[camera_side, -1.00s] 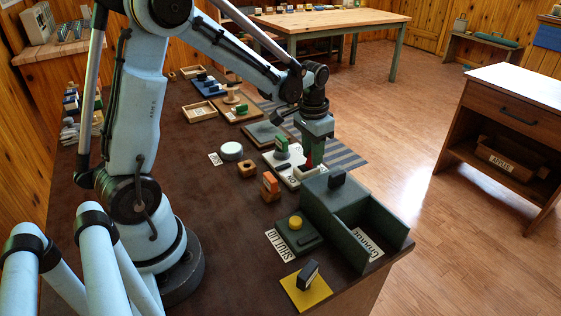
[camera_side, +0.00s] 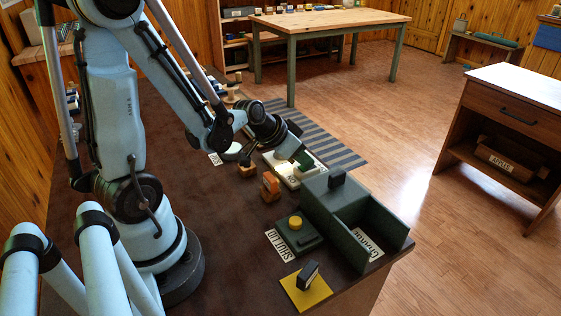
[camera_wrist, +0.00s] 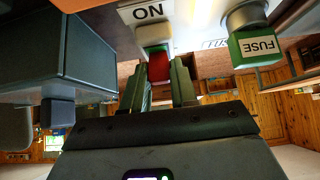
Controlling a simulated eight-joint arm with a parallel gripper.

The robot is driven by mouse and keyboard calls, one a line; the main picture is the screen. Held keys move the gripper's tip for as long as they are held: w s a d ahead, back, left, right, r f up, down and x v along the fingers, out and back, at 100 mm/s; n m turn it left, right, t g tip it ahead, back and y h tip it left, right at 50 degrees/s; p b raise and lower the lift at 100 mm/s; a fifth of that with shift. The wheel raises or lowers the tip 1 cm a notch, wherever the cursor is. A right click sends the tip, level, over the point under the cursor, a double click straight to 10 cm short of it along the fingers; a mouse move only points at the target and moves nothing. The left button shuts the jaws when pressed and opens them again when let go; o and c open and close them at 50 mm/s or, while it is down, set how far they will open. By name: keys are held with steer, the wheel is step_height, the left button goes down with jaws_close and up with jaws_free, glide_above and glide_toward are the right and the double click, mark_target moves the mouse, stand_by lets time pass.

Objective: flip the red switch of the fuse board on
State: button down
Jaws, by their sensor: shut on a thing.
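The white fuse board (camera_side: 284,178) lies on the dark bench in the side view, partly covered by my arm. My gripper (camera_side: 303,160) is tilted low over its right part. The red switch (camera_wrist: 158,66) shows in the wrist view between my fingertips (camera_wrist: 160,82), beside the white ON label (camera_wrist: 148,12). My gripper is shut on the red switch. In the side view the switch is hidden behind my gripper. A green block marked FUSE (camera_wrist: 259,48) sits on the board to the right in the wrist view.
A dark green box (camera_side: 325,195) stands close to the board's near right side. Orange and wooden blocks (camera_side: 270,186) stand in front of the board.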

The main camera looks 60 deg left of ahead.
stand_by(0.3)
steer(key=c, duration=0.9)
jaws_free()
steer(key=shift+s, duration=0.1)
steer(key=shift+v, duration=6)
steer(key=shift+s+f, duration=0.15)
steer(key=shift+d, duration=0.1)
